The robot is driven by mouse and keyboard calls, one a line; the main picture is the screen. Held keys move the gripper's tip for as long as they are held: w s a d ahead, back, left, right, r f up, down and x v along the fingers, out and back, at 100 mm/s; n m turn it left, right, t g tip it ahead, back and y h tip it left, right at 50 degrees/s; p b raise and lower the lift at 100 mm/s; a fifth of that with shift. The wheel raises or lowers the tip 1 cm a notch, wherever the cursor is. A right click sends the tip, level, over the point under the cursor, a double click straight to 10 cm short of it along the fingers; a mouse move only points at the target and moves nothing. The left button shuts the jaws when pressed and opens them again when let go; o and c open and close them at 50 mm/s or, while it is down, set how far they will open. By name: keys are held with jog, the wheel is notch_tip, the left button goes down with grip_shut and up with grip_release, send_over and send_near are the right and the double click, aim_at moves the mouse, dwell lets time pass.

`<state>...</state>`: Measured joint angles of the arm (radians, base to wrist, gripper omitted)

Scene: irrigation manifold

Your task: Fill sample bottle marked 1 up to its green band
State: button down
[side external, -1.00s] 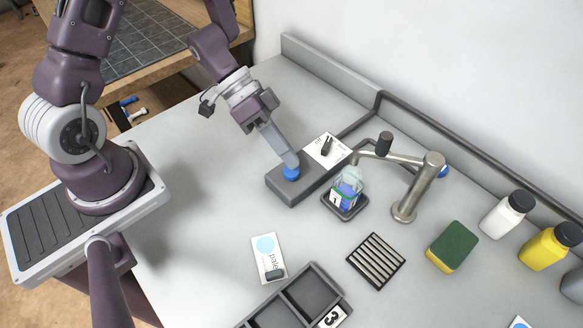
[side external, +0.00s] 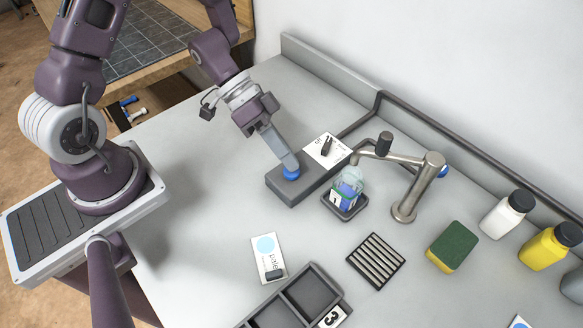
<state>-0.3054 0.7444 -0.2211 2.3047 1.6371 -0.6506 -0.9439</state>
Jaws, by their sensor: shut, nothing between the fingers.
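The sample bottle marked 1 (side external: 348,185) stands upright on a small dark square tray (side external: 349,212), under the end of the metal spout (side external: 404,160). Blue liquid shows in its lower part; the label covers some of it. A green band shows on the bottle, but I cannot tell the exact level against it. My gripper (side external: 293,168) is shut and empty, with its fingertips down on the blue button (side external: 291,174) of the grey box (side external: 292,191). The fingertips hide part of the button.
In front are a pale blue-dot card (side external: 266,257), a slatted drain (side external: 376,260) and a divided tray (side external: 300,297). A sponge (side external: 452,246), a white bottle (side external: 508,214) and a yellow bottle (side external: 550,246) stand right.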

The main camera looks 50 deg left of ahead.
jog(key=shift+f, duration=0.55)
dwell(0.7)
jog(key=shift+r, duration=0.1)
dwell(6.0)
jog(key=shift+r, duration=0.9)
